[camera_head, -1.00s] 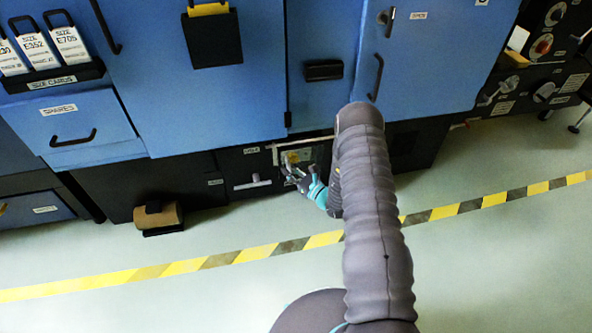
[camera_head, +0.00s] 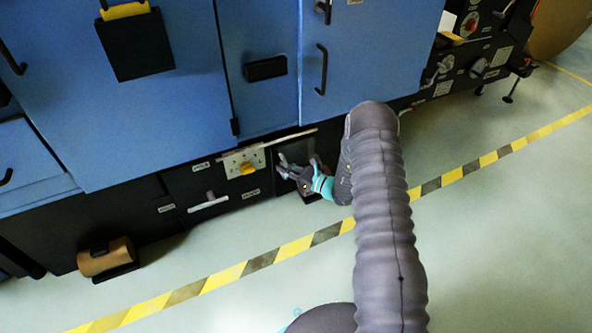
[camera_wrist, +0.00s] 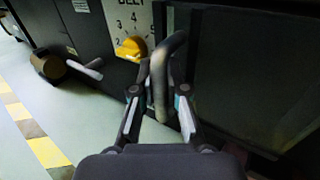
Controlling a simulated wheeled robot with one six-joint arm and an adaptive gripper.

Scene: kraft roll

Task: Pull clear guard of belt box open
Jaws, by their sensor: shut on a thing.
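The clear guard (camera_wrist: 250,70) has a dark frame edge and spans the right of the wrist view. It also shows in the head view (camera_head: 316,148), below a pale rail (camera_head: 285,139). My gripper (camera_head: 280,165) is shut on the guard's bent handle (camera_wrist: 172,50), which stands between its fingers in the wrist view. The belt box plate (camera_head: 237,163) with a yellow knob (camera_wrist: 130,46) and numbers lies uncovered left of my gripper. The guard's far edge is hidden by my arm in the head view.
A T-shaped handle (camera_head: 208,203) sticks out left of the belt plate. A brown roll (camera_head: 106,257) sits low at the left. Blue cabinet doors (camera_head: 375,45) rise above. The floor in front, with its yellow-black stripe (camera_head: 296,247), is clear.

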